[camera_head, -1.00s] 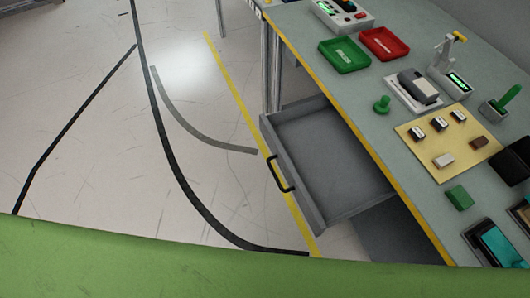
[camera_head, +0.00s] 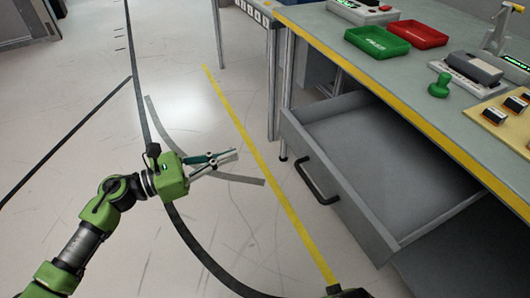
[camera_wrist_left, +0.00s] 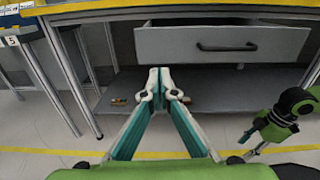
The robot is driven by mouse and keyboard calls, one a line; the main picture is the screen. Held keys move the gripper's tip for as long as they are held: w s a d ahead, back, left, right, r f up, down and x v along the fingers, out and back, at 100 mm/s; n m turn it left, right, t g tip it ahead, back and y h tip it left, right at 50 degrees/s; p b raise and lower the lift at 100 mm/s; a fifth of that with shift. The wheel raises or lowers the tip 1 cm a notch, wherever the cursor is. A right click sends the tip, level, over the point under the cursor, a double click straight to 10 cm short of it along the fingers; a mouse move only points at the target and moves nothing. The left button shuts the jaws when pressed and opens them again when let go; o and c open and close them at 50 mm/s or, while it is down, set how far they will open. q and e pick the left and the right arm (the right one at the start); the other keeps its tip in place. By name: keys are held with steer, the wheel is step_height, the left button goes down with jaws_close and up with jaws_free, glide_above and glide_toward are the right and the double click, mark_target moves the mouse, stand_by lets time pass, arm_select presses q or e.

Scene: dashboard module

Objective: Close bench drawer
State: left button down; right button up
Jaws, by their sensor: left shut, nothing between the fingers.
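The grey bench drawer (camera_head: 352,212) stands pulled out from under the bench top, and its inside looks empty. Its black bar handle (camera_head: 316,178) faces left in the head view. The wrist view shows the drawer front (camera_wrist_left: 275,42) and handle (camera_wrist_left: 227,47) ahead and above the fingertips. My left gripper (camera_head: 236,155) is shut and empty, out to the left of the drawer and apart from it. It also shows in the wrist view (camera_wrist_left: 162,82). My right gripper (camera_wrist_left: 250,138) appears small at the wrist view's right; its jaws are unclear.
The bench top (camera_head: 420,92) holds a green tray (camera_head: 377,42), a red tray (camera_head: 417,34) and other parts. A metal bench leg (camera_head: 284,100) stands beyond the drawer. The floor left of the yellow floor line (camera_head: 262,162) is open.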

arm_select(q)
steer(key=p, duration=0.1)
glide_toward(290, 136)
steer(key=shift+m, duration=0.3)
steer(key=x, duration=0.6)
steer(key=shift+s+r, duration=0.1)
steer(key=shift+w+d, duration=0.2)
steer(key=shift+d, duration=0.3)
arm_select(e)
steer(key=shift+s+f, duration=0.3)
steer(key=shift+f, duration=0.6)
steer(key=shift+s+f, duration=0.3)
steer(key=shift+f, duration=0.55)
